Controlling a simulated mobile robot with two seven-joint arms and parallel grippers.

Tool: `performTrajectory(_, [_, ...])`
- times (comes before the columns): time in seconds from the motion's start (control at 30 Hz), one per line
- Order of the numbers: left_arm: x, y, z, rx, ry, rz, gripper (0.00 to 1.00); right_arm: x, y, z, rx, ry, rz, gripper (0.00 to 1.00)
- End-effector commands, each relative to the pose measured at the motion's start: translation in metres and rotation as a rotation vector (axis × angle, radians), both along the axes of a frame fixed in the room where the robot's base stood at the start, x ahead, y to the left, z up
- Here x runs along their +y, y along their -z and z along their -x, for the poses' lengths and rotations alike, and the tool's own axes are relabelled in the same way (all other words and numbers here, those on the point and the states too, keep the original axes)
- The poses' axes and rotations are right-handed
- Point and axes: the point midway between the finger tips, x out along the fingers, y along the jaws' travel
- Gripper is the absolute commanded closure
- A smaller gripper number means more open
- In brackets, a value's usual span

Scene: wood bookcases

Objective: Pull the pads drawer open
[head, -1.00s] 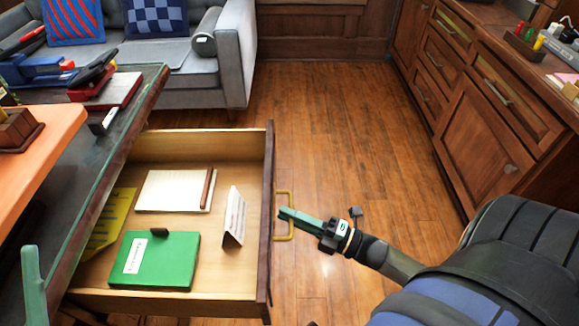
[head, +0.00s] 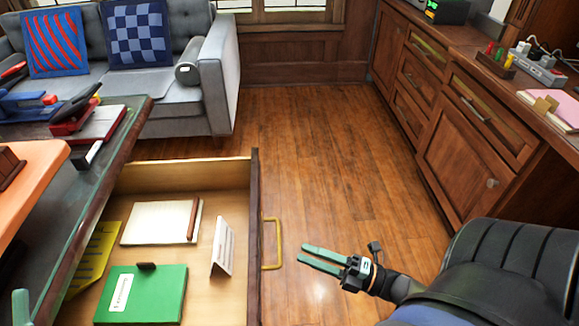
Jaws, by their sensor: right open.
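The pads drawer (head: 254,235) is pulled well out from under the dark desk at the lower left. A white notepad (head: 155,222), a green pad (head: 140,293), a yellow pad (head: 92,258) and a folded white card (head: 222,246) lie or stand inside it. Its yellow handle (head: 278,244) is on the front panel, facing right. My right gripper (head: 304,254) is open and empty, with its green fingertips a little right of the handle and apart from it. A green tip of my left gripper (head: 20,306) shows at the lower left corner; the rest is out of frame.
The desk top (head: 118,135) holds a stapler and other items at left. A grey sofa (head: 190,92) stands behind. Wood cabinets (head: 460,140) line the right side. The wood floor (head: 320,150) between is clear.

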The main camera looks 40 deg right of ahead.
Motion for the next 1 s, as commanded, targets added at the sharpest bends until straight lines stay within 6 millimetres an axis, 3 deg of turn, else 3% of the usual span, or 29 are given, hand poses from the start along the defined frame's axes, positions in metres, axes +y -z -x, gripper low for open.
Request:
performTrajectory(0.1, [0.001, 0.011, -0.004, 0.040, -0.007, -0.001, 0.50, -0.012, 0.004, 0.020, 0.003, 0.002, 0.001, 0.56])
performTrajectory(0.3, [0.001, 0.014, -0.005, 0.054, -0.012, 0.003, 0.50, -0.023, 0.007, 0.037, 0.000, 0.001, 0.001, 0.56])
performTrajectory(1.0, [0.001, 0.007, -0.004, 0.032, -0.009, 0.005, 0.50, -0.024, 0.008, 0.040, -0.001, 0.000, 0.000, 0.56])
